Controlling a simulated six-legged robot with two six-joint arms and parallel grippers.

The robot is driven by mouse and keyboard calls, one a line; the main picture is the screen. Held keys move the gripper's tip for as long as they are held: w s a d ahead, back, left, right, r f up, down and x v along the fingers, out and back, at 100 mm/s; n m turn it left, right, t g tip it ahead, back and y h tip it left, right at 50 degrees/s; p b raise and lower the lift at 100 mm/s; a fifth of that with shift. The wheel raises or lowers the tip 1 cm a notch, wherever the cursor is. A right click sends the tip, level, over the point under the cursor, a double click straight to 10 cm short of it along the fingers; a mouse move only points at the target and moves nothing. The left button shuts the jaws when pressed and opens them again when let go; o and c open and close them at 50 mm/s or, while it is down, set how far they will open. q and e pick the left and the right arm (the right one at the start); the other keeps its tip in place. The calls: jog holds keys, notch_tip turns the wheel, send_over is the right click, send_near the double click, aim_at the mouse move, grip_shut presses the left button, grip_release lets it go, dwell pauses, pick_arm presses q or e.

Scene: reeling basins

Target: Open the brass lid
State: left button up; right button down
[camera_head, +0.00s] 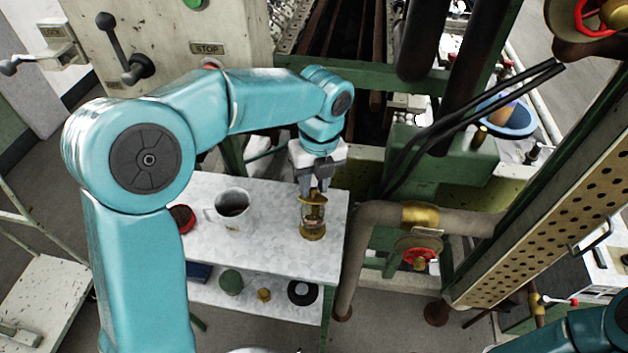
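A small glass jar (313,216) with a brass base stands upright near the right end of the white-topped table (265,243). Its brass lid (311,199) is at the top of the jar; I cannot tell whether it is seated or slightly raised. My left gripper (315,187) points down right over the lid, its fingertips at the lid's top. The fingers are close together and hide the middle of the lid, so I cannot see whether they grip it. My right gripper is out of view; only a teal part of my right arm shows at the bottom right.
A white mug (231,205) with dark contents and a red-brown round container (182,218) stand left of the jar. A lower shelf holds a green round item (231,282) and a black ring (302,292). A pipe (358,255) with a red valve runs close on the right.

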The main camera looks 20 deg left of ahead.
pick_arm(q)
grip_shut()
jog(key=shift+w+r+p, duration=0.1)
jog(key=shift+r+p, duration=0.15)
jog(key=shift+p, duration=0.4)
jog(key=g+p, duration=0.1)
jog(key=p, duration=0.2)
jog(key=w+g+p, duration=0.1)
jog(key=p, duration=0.2)
jog(key=shift+w+a+r+h, duration=0.2)
jog(key=shift+w+r+h, duration=0.1)
jog(key=shift+r, duration=0.1)
jog(key=shift+w+a+f+g+p, duration=0.1)
jog(key=shift+w+f+g+p, duration=0.15)
jog(key=shift+g+p, duration=0.2)
jog(key=shift+w+a+f+g, duration=0.1)
jog(key=shift+w+g, duration=0.15)
jog(key=shift+g, duration=0.2)
jog(key=shift+w+a+f+g+h, duration=0.1)
jog(key=shift+w+a+g+h, duration=0.1)
jog(key=shift+w+g+h, duration=0.75)
jog(key=shift+s+g+y, duration=0.1)
jog(key=shift+g+y, duration=0.15)
jog(key=shift+g, duration=0.2)
